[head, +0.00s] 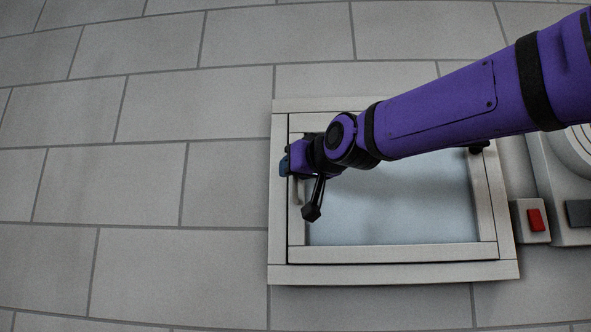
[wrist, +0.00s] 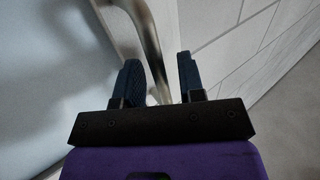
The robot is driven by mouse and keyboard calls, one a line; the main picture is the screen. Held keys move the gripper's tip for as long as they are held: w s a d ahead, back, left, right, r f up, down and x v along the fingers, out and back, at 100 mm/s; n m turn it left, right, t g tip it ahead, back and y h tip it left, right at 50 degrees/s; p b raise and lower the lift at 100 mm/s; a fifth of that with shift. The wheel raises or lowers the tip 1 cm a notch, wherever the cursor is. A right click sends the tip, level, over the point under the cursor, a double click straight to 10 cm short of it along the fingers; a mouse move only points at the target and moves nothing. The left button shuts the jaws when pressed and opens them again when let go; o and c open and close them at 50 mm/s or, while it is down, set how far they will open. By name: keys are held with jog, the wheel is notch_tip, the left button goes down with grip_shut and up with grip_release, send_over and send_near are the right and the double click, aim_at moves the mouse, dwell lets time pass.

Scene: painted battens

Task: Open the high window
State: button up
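The window (head: 390,215) has a pale frame and a grey-blue pane, and is set in a block wall. A curved metal handle (head: 298,192) is on the left side of its sash; my arm hides part of it. In the wrist view the handle (wrist: 150,45) runs down between my two dark fingers, nearer the left one. My gripper (head: 286,164) is at the window's left side and also shows in the wrist view (wrist: 161,78). Its fingers are apart, with a gap between the handle and the right finger. I cannot tell whether the left finger touches the handle. The sash looks closed in its frame.
A small box with a red switch (head: 535,219) and a larger pale unit (head: 561,190) are on the wall right of the window. My arm crosses the window's upper part from the right. The wall (head: 130,190) to the left is bare.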

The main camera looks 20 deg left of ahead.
jog(key=shift+a, duration=0.1)
grip_shut()
jog(key=s+d+f+n+t+y, duration=0.1)
jog(key=s+f+n+t+y, duration=0.1)
jog(key=s, duration=0.4)
jog(key=shift+s+d+f+n+y, duration=0.3)
jog(key=shift+f+n+y, duration=0.2)
jog(key=shift+y, duration=0.1)
grip_release()
jog(key=shift+d, duration=0.1)
